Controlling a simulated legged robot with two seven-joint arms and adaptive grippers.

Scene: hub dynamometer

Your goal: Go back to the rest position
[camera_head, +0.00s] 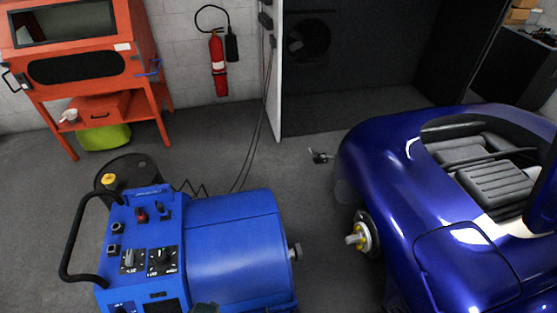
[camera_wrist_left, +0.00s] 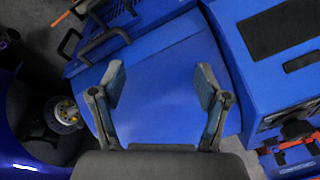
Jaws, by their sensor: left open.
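My left gripper (camera_wrist_left: 160,80) is open, its two fingers spread wide with nothing between them. It is over the smooth blue cover of the hub dynamometer (camera_wrist_left: 160,118). In the head view the blue dynamometer (camera_head: 232,250) stands at the bottom, with a control panel of knobs and switches, a black handle on its left and a short shaft on its right. A small dark shape shows at the bottom edge of the head view; I cannot tell whether it is part of my left gripper. My right gripper is in neither view.
A blue car (camera_head: 440,220) stands at the right, its bare wheel hub (camera_head: 362,236) facing the dynamometer across a gap of floor. A black drum (camera_head: 128,172) is behind the dynamometer. An orange cabinet (camera_head: 85,70) and a fire extinguisher (camera_head: 218,62) are by the wall.

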